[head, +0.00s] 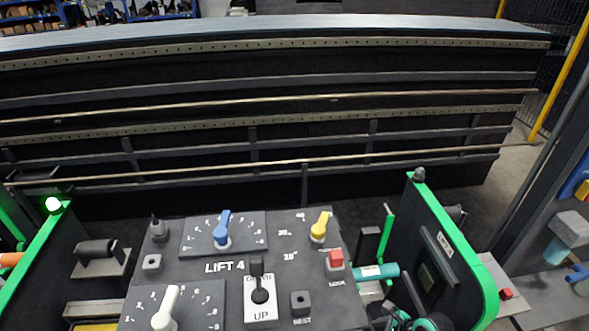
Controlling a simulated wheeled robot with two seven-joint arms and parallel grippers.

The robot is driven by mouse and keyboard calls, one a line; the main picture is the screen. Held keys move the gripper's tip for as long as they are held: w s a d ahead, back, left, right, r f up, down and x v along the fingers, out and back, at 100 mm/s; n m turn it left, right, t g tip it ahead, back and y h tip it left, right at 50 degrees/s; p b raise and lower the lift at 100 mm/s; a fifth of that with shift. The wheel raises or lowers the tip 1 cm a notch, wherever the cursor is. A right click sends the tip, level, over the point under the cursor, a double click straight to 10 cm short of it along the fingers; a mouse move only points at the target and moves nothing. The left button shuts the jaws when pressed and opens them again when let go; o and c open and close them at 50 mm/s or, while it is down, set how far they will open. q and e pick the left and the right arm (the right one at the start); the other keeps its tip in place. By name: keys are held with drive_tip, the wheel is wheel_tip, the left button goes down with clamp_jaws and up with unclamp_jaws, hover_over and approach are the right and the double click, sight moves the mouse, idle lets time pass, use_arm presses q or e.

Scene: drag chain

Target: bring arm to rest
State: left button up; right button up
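A grey control panel (205,268) marked LIFT 4 fills the lower middle of the head view. A black lever (260,290) stands on a white plate marked DOWN and UP. To its right is a dark square button (300,301) with a small label that seems to read REST. A red button (336,258) sits above a label that seems to read LOCK. Blue (223,232), yellow (320,226) and white (166,308) knobs point to scales. I make out neither of my grippers, and no moving arm is clear.
Black side plates with green edges flank the panel; the right one (450,245) stands tall. A teal cylinder (377,271) lies right of the panel. A long dark railed structure (260,110) spans the back.

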drive_tip(key=s+d+f+m+t+h, duration=0.1)
drive_tip(key=s+d+f+m+t, duration=0.2)
drive_tip(key=f+m, duration=1)
drive_tip(key=s+d+f+m+t+h, duration=0.1)
drive_tip(key=s+f+m+t, duration=0.25)
drive_tip(key=f+m, duration=0.9)
drive_tip(key=s+f+m+g+h, duration=0.1)
drive_tip(key=s+f+m+g, duration=0.2)
drive_tip(key=s+m, duration=0.4)
drive_tip(key=s+f+m+g+h, duration=0.1)
drive_tip(key=s+f+m, duration=0.3)
drive_tip(key=s, duration=0.9)
drive_tip(key=s+f+m+g+h, duration=0.2)
drive_tip(key=s+f+m+g, duration=0.1)
drive_tip(key=s+m, duration=0.7)
drive_tip(key=shift+s+d+f+g, duration=0.25)
drive_tip(key=shift+s+g, duration=0.25)
drive_tip(key=shift+g, duration=0.35)
